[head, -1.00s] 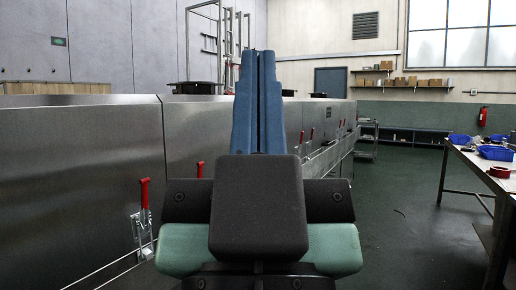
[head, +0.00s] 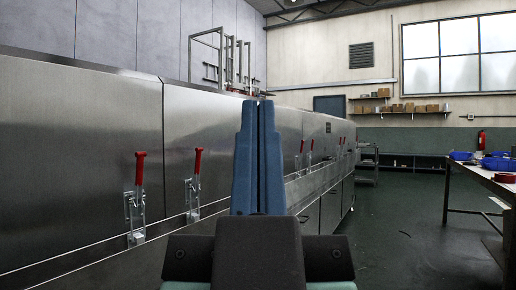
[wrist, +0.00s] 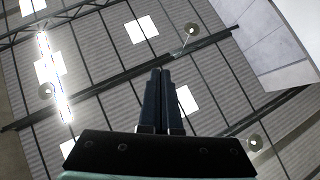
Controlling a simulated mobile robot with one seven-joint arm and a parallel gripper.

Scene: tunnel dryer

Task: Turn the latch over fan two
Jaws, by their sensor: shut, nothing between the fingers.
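Red-handled toggle latches line the side of the long steel dryer (head: 80,160). The nearest latch (head: 138,205) and a second latch (head: 194,185) are left of my gripper, handles upright. Farther latches, one (head: 299,156) close beside another, are small to the right of it. Which latch belongs to fan two cannot be told; no fan shows clearly. My gripper (head: 258,102) stands in front of the dryer, its two blue fingers pointing up, shut together and empty. In the wrist view the shut fingers (wrist: 161,70) point toward the ceiling, with no latch in sight.
A workbench (head: 485,178) with blue bins (head: 497,163) stands at the right. Clear green floor (head: 400,225) lies between it and the dryer. Shelves with boxes (head: 425,107) hang on the far wall.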

